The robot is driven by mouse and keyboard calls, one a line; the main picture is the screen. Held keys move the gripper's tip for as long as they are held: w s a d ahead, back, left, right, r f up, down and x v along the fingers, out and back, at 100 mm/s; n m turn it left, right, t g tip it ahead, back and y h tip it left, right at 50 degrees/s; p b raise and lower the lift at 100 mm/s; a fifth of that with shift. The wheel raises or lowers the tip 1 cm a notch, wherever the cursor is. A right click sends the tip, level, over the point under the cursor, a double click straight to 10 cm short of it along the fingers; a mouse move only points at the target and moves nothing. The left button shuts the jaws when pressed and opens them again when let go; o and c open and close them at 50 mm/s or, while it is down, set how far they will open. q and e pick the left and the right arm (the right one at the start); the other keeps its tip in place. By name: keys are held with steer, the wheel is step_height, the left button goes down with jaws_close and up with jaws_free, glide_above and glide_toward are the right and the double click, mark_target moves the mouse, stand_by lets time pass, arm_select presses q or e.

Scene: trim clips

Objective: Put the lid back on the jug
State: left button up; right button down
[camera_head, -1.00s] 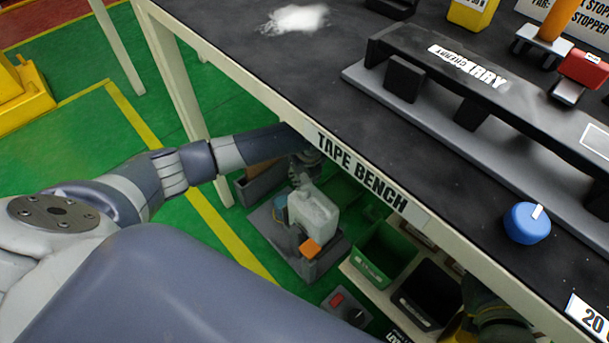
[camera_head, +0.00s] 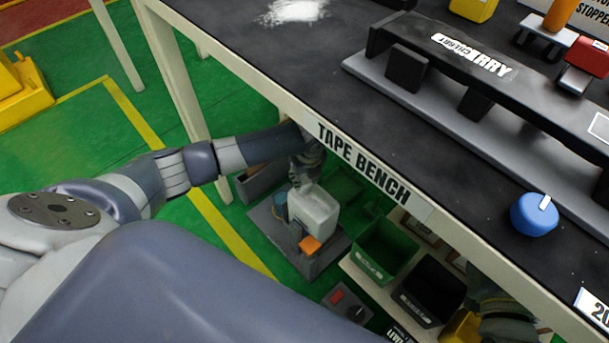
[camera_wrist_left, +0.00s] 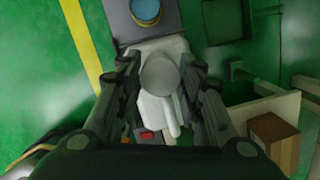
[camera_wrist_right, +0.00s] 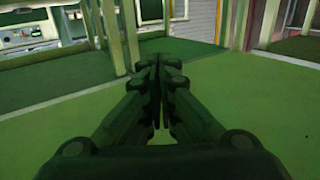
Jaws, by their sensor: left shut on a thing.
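The white jug (camera_head: 316,212) stands upright on a grey stand below the bench edge in the head view. In the left wrist view the jug (camera_wrist_left: 152,113) lies under my fingers, its handle side toward the bottom. My left gripper (camera_wrist_left: 158,70) is shut on a round grey lid (camera_wrist_left: 160,75), which lies over the jug's top in that view. Whether lid and jug touch cannot be told. In the head view my left gripper (camera_head: 306,166) is just above the jug, partly shadowed by the bench. My right gripper (camera_wrist_right: 160,72) is shut and empty, over green floor.
A blue round thing (camera_wrist_left: 145,11) sits on the grey stand (camera_head: 262,222) beside the jug. An orange block (camera_head: 310,245) is at the stand's near side. The tape bench (camera_head: 250,73) overhangs. Green (camera_head: 385,250) and black (camera_head: 432,291) bins stand to the right.

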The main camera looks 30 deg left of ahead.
steer(key=shift+f+g, duration=0.3)
stand_by(0.4)
steer(key=shift+s+d+f+g, duration=0.2)
steer(key=shift+f+g, duration=0.1)
steer(key=shift+f, duration=0.45)
steer(key=shift+s+d+f+g+h+p, duration=0.15)
steer(key=shift+f+g+h+p, duration=0.15)
steer(key=shift+f+g+p, duration=0.25)
steer(key=shift+s+d+f+g, duration=0.15)
steer(key=shift+s+f+g, duration=0.1)
steer(key=shift+f, duration=0.45)
stand_by(0.6)
steer(key=shift+s+f, duration=0.1)
steer(key=shift+f, duration=0.15)
steer(key=shift+f, duration=0.1)
steer(key=shift+s+d+f+g, duration=0.15)
steer(key=shift+f+g, duration=0.05)
steer(key=shift+g, duration=0.2)
steer(key=shift+f, duration=0.1)
